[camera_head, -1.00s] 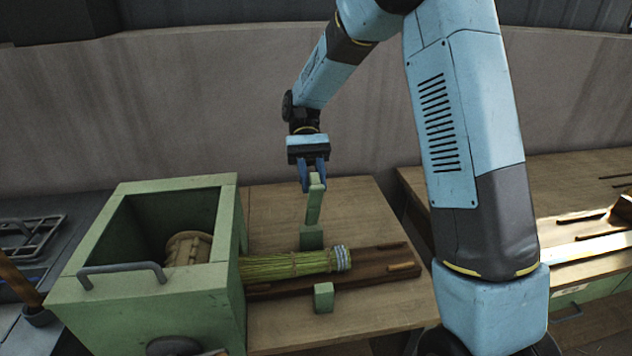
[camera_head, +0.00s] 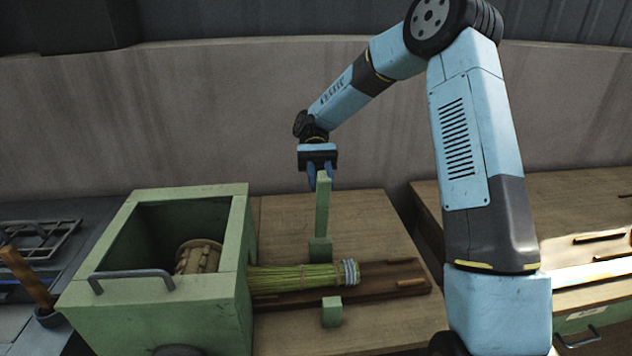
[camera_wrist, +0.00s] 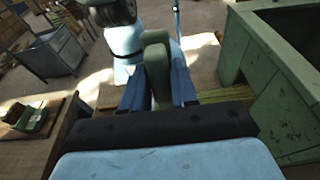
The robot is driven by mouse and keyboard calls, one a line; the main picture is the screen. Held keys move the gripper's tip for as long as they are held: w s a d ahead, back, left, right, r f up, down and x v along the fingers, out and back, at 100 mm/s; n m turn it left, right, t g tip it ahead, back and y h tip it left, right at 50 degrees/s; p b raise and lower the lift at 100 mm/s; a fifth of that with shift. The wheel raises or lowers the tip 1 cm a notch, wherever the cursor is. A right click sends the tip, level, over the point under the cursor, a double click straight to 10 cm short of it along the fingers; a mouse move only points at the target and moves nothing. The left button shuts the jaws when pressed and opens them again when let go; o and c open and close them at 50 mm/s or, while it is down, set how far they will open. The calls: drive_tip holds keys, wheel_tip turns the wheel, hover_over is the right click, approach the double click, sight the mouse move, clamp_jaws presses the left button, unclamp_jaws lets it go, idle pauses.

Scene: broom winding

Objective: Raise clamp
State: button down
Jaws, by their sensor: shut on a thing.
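The green clamp bar (camera_head: 322,210) stands upright on a green block behind the broom bundle. My gripper (camera_head: 320,178) is shut on the top end of this bar. In the wrist view the blue fingers sit on both sides of the green bar (camera_wrist: 158,68). A lower green block (camera_head: 331,311) stands on the front side of the bundle. The broom bundle (camera_head: 295,277) of green straw lies on a dark wooden board, with a pale band at its right end. Its left end meets the green box.
The green box (camera_head: 243,300) with a grey handle stands at left, open on top, with a wooden drum (camera_head: 198,256) inside. The wooden table (camera_head: 375,220) is clear right of the bar. A wooden handle (camera_head: 27,279) stands at far left.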

drive_tip(key=c, duration=1)
unclamp_jaws()
drive_tip(key=shift+o, duration=0.2)
drive_tip(key=shift+w+r, duration=0.1)
drive_tip(key=shift+r, duration=0.05)
drive_tip(key=shift+r, duration=1.05)
drive_tip(key=s+r, duration=0.1)
drive_tip(key=r, duration=0.1)
drive_tip(key=s+d+r, duration=0.1)
drive_tip(key=s+r, duration=0.2)
drive_tip(key=r, duration=0.1)
drive_tip(key=shift+s+d+r, duration=0.2)
drive_tip(key=shift+s+d, duration=0.05)
drive_tip(key=shift+s, duration=0.15)
drive_tip(key=s+d+r, duration=0.2)
drive_tip(key=s+r, duration=0.2)
drive_tip(key=s, duration=0.4)
drive_tip(key=shift+s+d, duration=0.3)
